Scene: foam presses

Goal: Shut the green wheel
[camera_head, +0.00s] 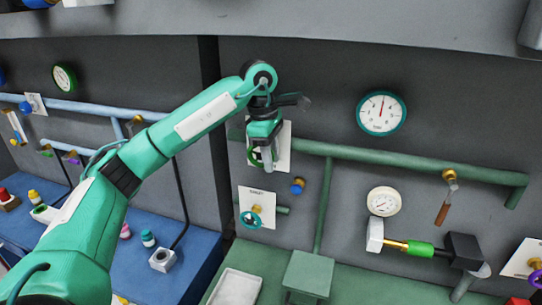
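The green wheel (252,154) is on the wall at the left end of the green pipe, in front of a white label plate (284,150). Only part of its dark green rim shows; my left gripper hides the rest. My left arm reaches in from the lower left, and my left gripper (267,159) hangs down in front of the wheel. I cannot tell whether its fingers touch the rim or whether they are open or shut. A smaller teal wheel (249,220) sits below on another label plate (268,207). My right gripper is not in view.
A green pipe (400,157) runs right along the wall, with a vertical branch. A blue knob (297,186) is close to the right of the wheel. Gauges (381,113) and a brown-handled lever (442,212) are further right. Below are a green bench (375,285) and a white tray (235,288).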

